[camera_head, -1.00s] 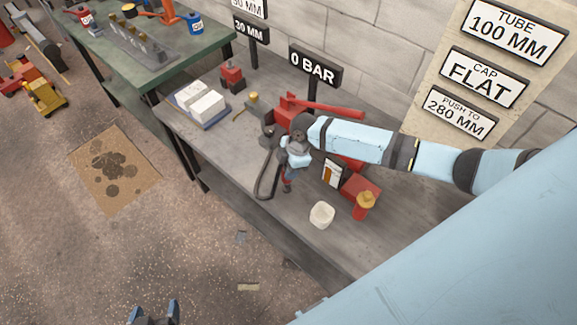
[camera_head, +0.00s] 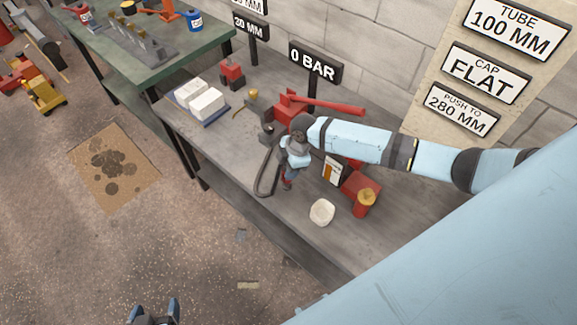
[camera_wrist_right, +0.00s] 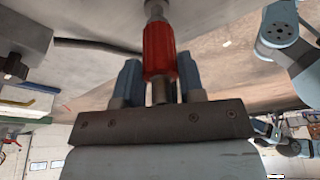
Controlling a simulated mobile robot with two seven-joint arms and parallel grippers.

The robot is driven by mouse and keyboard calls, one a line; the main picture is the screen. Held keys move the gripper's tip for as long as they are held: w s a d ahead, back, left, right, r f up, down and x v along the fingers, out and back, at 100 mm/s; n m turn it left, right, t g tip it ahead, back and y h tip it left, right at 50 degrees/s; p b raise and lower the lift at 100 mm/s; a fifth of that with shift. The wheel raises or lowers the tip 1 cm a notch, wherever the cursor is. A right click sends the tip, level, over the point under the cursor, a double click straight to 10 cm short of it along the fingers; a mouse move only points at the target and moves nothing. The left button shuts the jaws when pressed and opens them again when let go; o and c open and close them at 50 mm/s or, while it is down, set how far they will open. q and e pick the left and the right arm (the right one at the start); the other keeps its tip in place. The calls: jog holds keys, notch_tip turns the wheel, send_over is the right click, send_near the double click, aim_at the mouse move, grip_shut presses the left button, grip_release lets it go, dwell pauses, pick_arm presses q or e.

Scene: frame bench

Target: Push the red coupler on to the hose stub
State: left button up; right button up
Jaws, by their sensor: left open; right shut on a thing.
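My right gripper (camera_wrist_right: 159,78) is shut on the red coupler (camera_wrist_right: 158,48), which sits between its two blue fingers in the right wrist view. A pale metal piece (camera_wrist_right: 155,10) lies in line with the coupler's far end; I cannot tell whether it is the hose stub or how deep it sits. My left gripper (camera_head: 154,308) is open and empty at the bottom edge, away from the bench.
The grey bench (camera_head: 225,135) carries a red clamp-like tool (camera_head: 320,103), a white round pot (camera_head: 322,211), a red can with yellow top (camera_head: 364,203) and white blocks (camera_head: 206,103). A sign reads 0 BAR (camera_head: 315,65); another reads 20 MM (camera_head: 250,27).

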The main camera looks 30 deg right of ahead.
jog(key=shift+f, duration=0.45)
jog(key=shift+r, duration=0.2)
jog(key=shift+r+p, duration=0.75)
jog(key=shift+r, duration=0.05)
jog(key=shift+p, duration=0.6)
dwell(1.1)
jog(key=shift+f+b, duration=0.55)
jog(key=shift+f, duration=0.45)
jog(key=o, duration=1.1)
